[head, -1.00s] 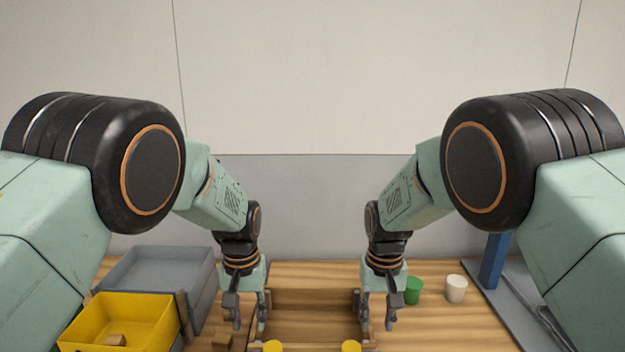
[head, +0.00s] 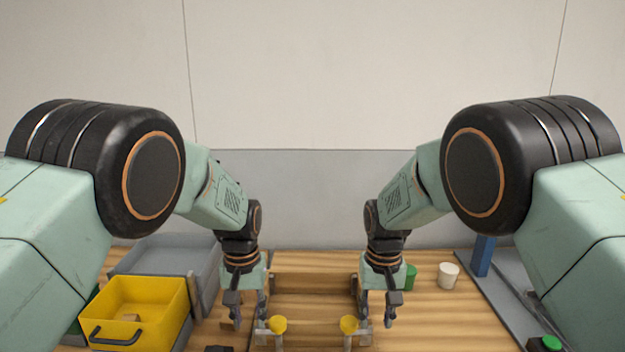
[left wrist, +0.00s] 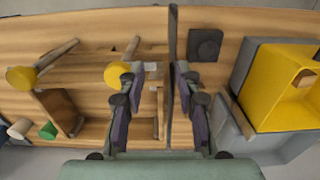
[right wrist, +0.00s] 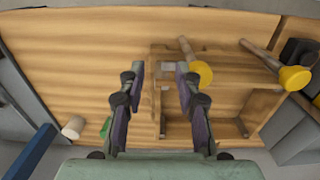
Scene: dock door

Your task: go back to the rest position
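My left gripper (head: 248,310) hangs fingers-down at the left side of the wooden frame (head: 313,282) on the table. Its fingers are apart with nothing between them, as the left wrist view (left wrist: 159,75) shows. My right gripper (head: 377,310) hangs likewise at the frame's right side. Its fingers are also apart and empty in the right wrist view (right wrist: 160,78). Both arms are bent in near mirror poses. Two yellow-headed pieces with wooden shafts, one left (head: 277,325) and one right (head: 349,325), are at the frame's near side.
A yellow bin (head: 175,305) holding a wooden block (head: 131,318) stands at the left beside a grey bin (head: 160,256). A green cup (head: 410,277) and a white cup (head: 449,275) stand right. A blue post (head: 483,256) and a green button (head: 551,342) are farther right.

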